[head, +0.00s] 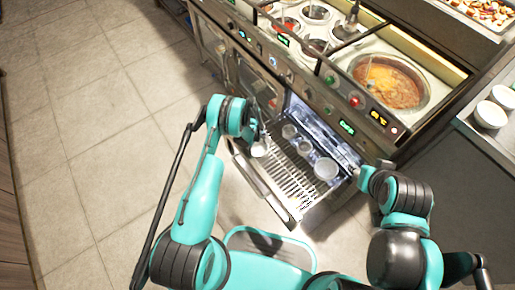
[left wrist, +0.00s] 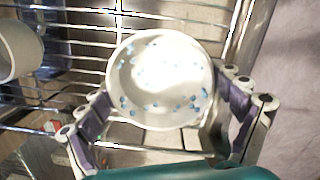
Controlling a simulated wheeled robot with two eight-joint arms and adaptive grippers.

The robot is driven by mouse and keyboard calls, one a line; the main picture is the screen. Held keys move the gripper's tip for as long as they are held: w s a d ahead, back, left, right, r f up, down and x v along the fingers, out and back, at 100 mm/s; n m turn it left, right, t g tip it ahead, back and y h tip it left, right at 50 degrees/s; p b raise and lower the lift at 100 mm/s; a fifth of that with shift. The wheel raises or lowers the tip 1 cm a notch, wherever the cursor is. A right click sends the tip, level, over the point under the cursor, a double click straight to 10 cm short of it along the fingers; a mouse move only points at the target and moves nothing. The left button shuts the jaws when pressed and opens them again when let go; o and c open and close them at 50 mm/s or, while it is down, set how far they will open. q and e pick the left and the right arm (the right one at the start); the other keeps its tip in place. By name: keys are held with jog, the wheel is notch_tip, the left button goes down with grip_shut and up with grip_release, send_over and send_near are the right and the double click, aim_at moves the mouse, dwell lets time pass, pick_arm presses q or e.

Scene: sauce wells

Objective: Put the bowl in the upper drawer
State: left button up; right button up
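A white bowl with blue specks inside (left wrist: 160,78) lies between the two fingers of my left gripper (left wrist: 164,92), whose tips meet its sides. The same bowl (head: 260,149) shows small in the head view, over the front left part of an open drawer (head: 284,212). My left gripper (head: 264,134) is just behind it. Whether the bowl touches the wire rack is hard to tell. My right gripper (head: 355,171) is by the drawer's right end; its fingers are small and partly hidden.
Several other white bowls and cups (head: 326,169) stand farther back on the rack. Above are the counter's sauce wells and a big pot of red-brown sauce (head: 388,82). White bowls (head: 490,114) stand on the right counter. Tiled floor at left is clear.

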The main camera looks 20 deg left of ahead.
dwell(0.3)
pick_arm(q)
notch_tip(320, 180, up, 11)
jog(key=a+p, duration=0.1)
jog(key=p, duration=0.3)
notch_tip(320, 180, up, 16)
jog(key=m+t, duration=0.1)
jog(key=m, duration=0.2)
send_over(255, 150)
jog(key=w, duration=0.1)
jog(key=s+d+r+m+t, duration=0.1)
jog(key=s+r+m+t, duration=0.35)
jog(key=r, duration=1.05)
jog(key=s+r+m, duration=0.2)
jog(key=s+r, duration=0.1)
jog(key=s, duration=0.4)
jog(key=s+r+m+t+y, duration=0.1)
jog(key=s+r+m, duration=0.1)
jog(key=s, duration=0.5)
jog(key=s+r+m+t, duration=0.1)
jog(key=s+r, duration=0.3)
jog(key=s, duration=0.4)
jog(key=shift+s+d+r+m, duration=0.1)
jog(key=shift+d+r+m, duration=0.3)
jog(key=shift+m, duration=0.45)
